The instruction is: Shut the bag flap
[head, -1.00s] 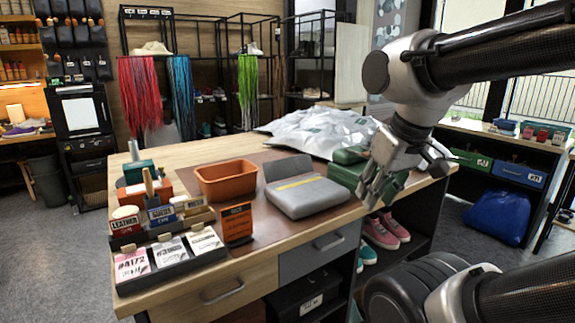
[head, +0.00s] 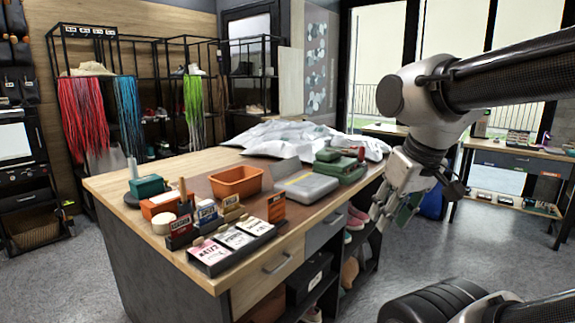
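A green bag (head: 342,171) lies on the bench's right end, with a smaller raised green part (head: 327,155) on top at its left. I cannot tell whether that part is its flap. My gripper (head: 388,217) hangs off the bench's right side, apart from both, fingers pointing down. A green patch shows by its fingers; I cannot tell whether it is held.
An orange tray (head: 236,182), small boxes and a card holder (head: 237,238) fill the bench's left part. Crumpled pale bags (head: 290,138) lie at the back. A small red thing (head: 361,154) is by the green bag. Floor (head: 350,290) is open to the right.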

